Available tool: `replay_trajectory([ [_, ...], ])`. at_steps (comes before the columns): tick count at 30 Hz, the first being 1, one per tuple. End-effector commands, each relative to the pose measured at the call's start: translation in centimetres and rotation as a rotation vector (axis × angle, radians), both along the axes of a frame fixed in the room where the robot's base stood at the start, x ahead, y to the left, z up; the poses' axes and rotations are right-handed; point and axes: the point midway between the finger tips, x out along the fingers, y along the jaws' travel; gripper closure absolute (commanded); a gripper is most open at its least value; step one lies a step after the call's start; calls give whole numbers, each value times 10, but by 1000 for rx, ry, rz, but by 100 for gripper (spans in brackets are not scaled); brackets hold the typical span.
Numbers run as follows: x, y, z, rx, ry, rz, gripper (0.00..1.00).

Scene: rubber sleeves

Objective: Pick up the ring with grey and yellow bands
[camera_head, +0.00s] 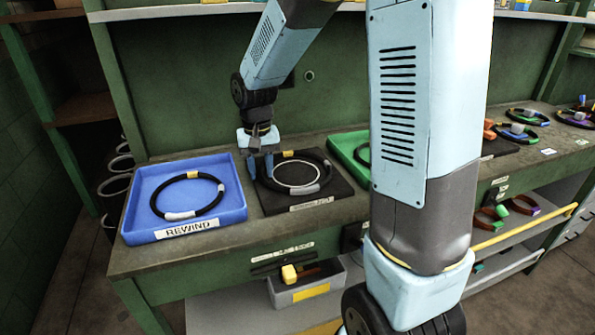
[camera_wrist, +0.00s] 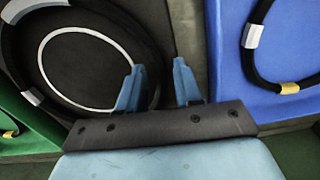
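A black ring with grey and yellow bands (camera_head: 321,184) lies on the black mat around a thin white circle; the ring also shows in the wrist view (camera_wrist: 151,40). Another black ring with grey and yellow bands (camera_head: 158,191) lies in the blue tray (camera_head: 137,225) at left; it shows partly in the wrist view (camera_wrist: 246,60). My gripper (camera_head: 262,170) is over the left edge of the mat ring. In the wrist view its fingers (camera_wrist: 160,85) are apart, with that ring's edge seen between them. The gripper hides part of this ring. I cannot tell the fingers' exact height.
The black mat (camera_head: 338,194) lies between the blue tray, labelled REWIND, and a green tray (camera_head: 341,140) holding another ring. Several coloured rings (camera_head: 517,132) lie at the bench's right. A grey bin (camera_head: 330,283) stands below. My arm hides part of the bench.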

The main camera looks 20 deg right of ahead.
Motion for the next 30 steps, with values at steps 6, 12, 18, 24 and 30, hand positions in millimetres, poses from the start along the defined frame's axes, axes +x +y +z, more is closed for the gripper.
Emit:
replay_trajectory([
  [6, 0, 0, 0, 0, 0, 0, 87],
  [12, 0, 0, 0, 0, 0, -1, 100],
  [18, 0, -1, 0, 0, 0, -1, 100],
  [24, 0, -1, 1, 0, 0, -1, 100],
  [30, 1, -1, 14, 0, -4, -1, 100],
])
